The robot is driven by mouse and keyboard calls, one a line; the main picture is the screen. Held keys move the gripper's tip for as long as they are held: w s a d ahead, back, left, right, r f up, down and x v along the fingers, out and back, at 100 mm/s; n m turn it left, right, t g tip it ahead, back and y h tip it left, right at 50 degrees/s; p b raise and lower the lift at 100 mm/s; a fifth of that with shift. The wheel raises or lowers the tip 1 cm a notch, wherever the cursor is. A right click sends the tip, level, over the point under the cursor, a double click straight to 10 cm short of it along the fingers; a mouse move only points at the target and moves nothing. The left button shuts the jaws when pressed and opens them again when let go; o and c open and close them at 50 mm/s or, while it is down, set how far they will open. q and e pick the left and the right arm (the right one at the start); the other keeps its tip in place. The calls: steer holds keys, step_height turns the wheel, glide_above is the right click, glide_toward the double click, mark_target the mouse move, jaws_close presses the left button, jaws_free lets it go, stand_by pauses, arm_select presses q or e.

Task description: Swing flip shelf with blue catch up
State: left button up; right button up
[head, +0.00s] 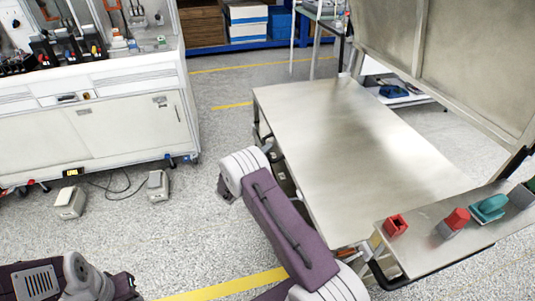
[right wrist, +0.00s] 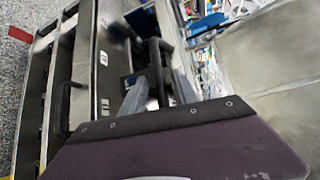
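I cannot make out for sure a flip shelf with a blue catch. The metal-topped bench (head: 350,130) stands right of centre in the head view, and dark parts hang below its left edge. My right arm reaches up to that edge, and its gripper (head: 226,188) is mostly hidden behind the wrist. In the right wrist view the grey fingers of my right gripper (right wrist: 158,95) are apart, with a dark upright bar (right wrist: 155,62) showing between them. A small blue patch (right wrist: 130,82) shows beside the left finger; contact is unclear. My left gripper is out of frame.
A narrow ledge (head: 415,252) at the bench's near right end carries a red block (head: 396,225), a red-topped piece (head: 457,219) and a teal piece (head: 488,208). A tall panel (head: 470,60) rises behind. A white cabinet (head: 125,125) stands left; speckled floor lies between.

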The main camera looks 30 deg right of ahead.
steer(key=shift+w+d+f, duration=0.1)
steer(key=shift+w+d, duration=0.25)
steer(key=shift+d, duration=0.2)
jaws_close()
stand_by(1.0)
